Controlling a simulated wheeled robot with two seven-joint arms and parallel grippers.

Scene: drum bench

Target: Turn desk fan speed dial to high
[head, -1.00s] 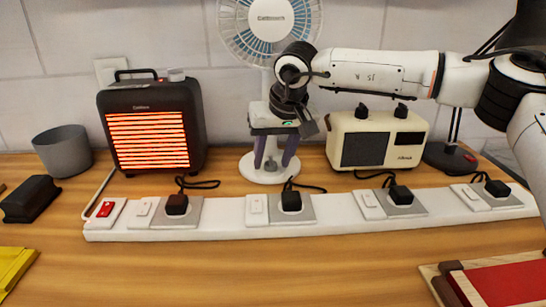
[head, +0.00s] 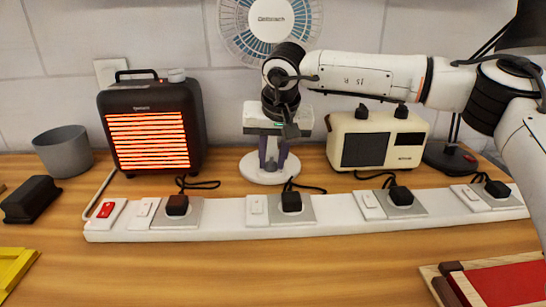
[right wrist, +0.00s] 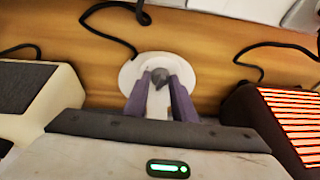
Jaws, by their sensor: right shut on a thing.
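The white desk fan (head: 312,22) stands at the back centre behind my right arm, with its round base (head: 262,176) on the bench. My right gripper (head: 271,162) points down in front of the fan's post. In the right wrist view, the purple-grey fingers of this gripper (right wrist: 160,82) are shut on a small grey dial (right wrist: 160,75) above the white base. The fingers hide the dial's sides, and I cannot read its setting. The fan's stem is mostly hidden by the gripper in the head view. My left gripper is not in view.
A glowing heater (head: 150,141) stands left of the fan, and a cream radio (head: 377,142) stands close on its right. A long power strip (head: 335,224) with black plugs and cords runs in front. A grey cup (head: 63,152) is at the far left.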

